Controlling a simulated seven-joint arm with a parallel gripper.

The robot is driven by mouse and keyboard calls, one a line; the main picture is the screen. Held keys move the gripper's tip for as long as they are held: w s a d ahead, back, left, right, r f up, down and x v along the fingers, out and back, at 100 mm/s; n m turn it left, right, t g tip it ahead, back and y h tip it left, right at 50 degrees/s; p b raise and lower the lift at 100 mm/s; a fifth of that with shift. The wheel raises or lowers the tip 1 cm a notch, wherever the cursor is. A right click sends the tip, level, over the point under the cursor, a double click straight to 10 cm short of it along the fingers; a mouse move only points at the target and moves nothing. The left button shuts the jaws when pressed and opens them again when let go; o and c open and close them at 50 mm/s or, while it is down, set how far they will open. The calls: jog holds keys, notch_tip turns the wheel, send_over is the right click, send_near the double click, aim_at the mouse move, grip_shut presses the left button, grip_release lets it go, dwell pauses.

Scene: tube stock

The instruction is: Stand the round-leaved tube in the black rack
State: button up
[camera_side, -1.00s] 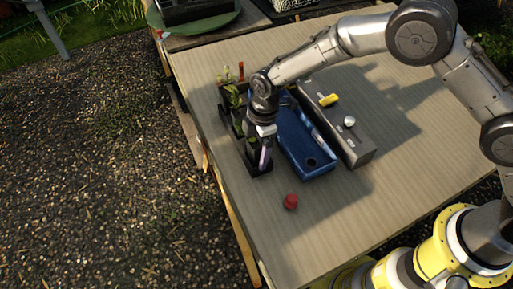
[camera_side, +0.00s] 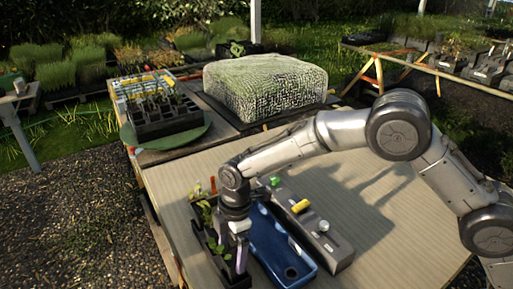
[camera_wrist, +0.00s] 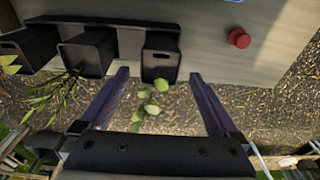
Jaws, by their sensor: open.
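The round-leaved plant (camera_wrist: 152,103) shows in the wrist view, in front of a black square tube or cell (camera_wrist: 160,60). My gripper (camera_wrist: 158,78) is open, one purple finger on each side of that black shape; I cannot tell how far down the fingers reach. A narrow-leaved plant (camera_wrist: 62,92) is to the left, by another black square shape (camera_wrist: 88,52). In the side view, my gripper (camera_side: 241,262) points down over the front part of the black rack (camera_side: 212,243), which runs along the table's left edge. The arm hides part of it.
A blue tray (camera_side: 268,237) lies right of the rack. Beside it is a grey box (camera_side: 337,247) carrying a yellow piece (camera_side: 301,206), a white knob (camera_side: 322,226) and a green piece (camera_side: 275,182). A red knob (camera_wrist: 239,38) is on the table. The table's right side is clear.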

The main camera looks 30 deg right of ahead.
jog(key=w+d+r, duration=0.1)
jog(key=d+r, duration=0.3)
jog(key=d, duration=0.5)
jog(key=d+r, duration=0.4)
jog(key=d, duration=0.4)
jog(key=w+a+f, duration=0.1)
jog(key=w+f, duration=0.3)
jog(key=w+a+f, duration=0.1)
jog(key=w+f, duration=0.4)
jog(key=w+a+f, duration=0.1)
jog(key=w+f, duration=0.3)
jog(key=shift+w+a+f, duration=0.2)
jog(key=shift+a+f, duration=0.05)
jog(key=shift+f, duration=0.05)
jog(key=d+r+t, duration=0.1)
jog(key=d+r, duration=0.2)
jog(key=r, duration=1.7)
jog(key=shift+w+r, duration=0.25)
jog(key=shift+w, duration=0.05)
jog(key=shift+d, duration=0.1)
